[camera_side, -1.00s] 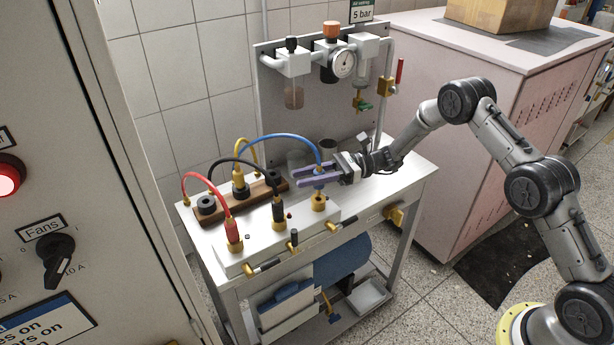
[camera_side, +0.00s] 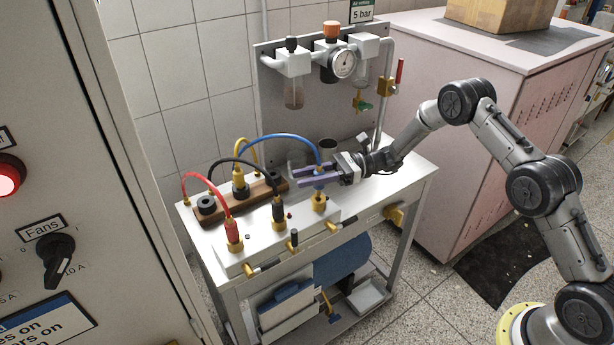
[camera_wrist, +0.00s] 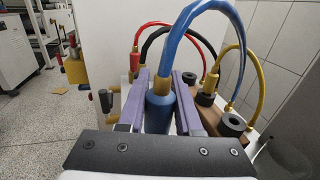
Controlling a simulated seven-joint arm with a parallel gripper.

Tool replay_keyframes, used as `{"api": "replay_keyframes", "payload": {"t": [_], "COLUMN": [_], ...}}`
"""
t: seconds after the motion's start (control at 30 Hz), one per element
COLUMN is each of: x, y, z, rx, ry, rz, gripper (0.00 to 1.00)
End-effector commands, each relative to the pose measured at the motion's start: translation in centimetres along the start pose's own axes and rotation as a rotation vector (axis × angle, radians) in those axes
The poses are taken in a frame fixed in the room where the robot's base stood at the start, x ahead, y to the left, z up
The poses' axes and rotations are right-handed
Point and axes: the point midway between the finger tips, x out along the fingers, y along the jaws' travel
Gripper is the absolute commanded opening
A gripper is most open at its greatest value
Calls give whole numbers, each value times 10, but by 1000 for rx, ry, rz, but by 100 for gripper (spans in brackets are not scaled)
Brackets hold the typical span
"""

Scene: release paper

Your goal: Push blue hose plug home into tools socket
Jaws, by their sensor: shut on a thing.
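The blue hose plug (camera_side: 319,171) stands upright between the purple fingers of my gripper (camera_side: 302,177). In the wrist view the blue plug (camera_wrist: 159,112) sits between both fingers (camera_wrist: 161,74), with the blue hose (camera_wrist: 208,12) arching up from its brass end. My gripper is shut on the plug. The brass socket (camera_side: 319,203) on the white manifold block is directly below the plug, at the block's right end. The fingers hide part of the plug, so I cannot tell how deep its nose sits in the socket.
The red plug (camera_side: 233,230) and black plug (camera_side: 278,209) stand in the neighbouring sockets on the block (camera_side: 258,243). A yellow plug (camera_side: 239,180) stands in the wooden rack (camera_side: 222,208) behind. Small valves line the block's front.

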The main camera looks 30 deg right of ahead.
Motion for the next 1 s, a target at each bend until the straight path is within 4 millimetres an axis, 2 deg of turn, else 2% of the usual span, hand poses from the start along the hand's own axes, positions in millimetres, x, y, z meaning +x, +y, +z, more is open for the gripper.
{"api": "replay_keyframes", "payload": {"t": [1.0], "x": [0], "y": [0], "z": [-23], "rx": [1], "ry": [0], "rz": [0], "gripper": [0]}}
